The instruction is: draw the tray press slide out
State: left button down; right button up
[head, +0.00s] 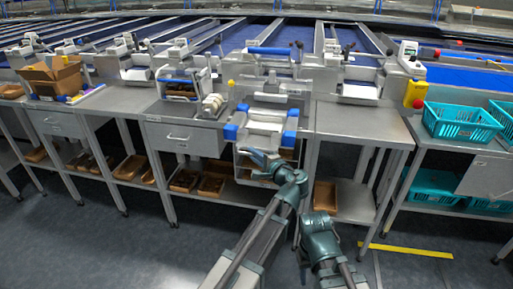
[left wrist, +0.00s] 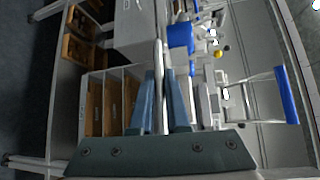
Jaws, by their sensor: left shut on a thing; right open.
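The tray press (head: 268,98) stands at the middle station of the metal bench. Its pale slide (head: 262,127) has blue corner blocks (head: 231,131) and lies level at the bench's front edge. My left gripper (head: 254,154) is at the front of the slide, just below the blocks. In the left wrist view its two fingers (left wrist: 160,105) are shut on a silver bar handle (left wrist: 158,60), with a blue block (left wrist: 181,38) beside it. The gripper hides the handle in the head view. My right arm shows low in the head view, but its jaws do not show.
A closed drawer (head: 182,138) is left of the press. Wooden boxes (head: 212,186) sit on the shelf below, also seen in the left wrist view (left wrist: 92,105). A bare bench top (head: 358,122) lies to the right. Teal crates (head: 460,122) stand further right. Floor in front is open.

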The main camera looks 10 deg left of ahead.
pick_arm(q)
jog(key=shift+s, duration=1.15)
pick_arm(e)
jog(key=shift+s, duration=0.5)
pick_arm(q)
jog(key=c, duration=0.9)
grip_release()
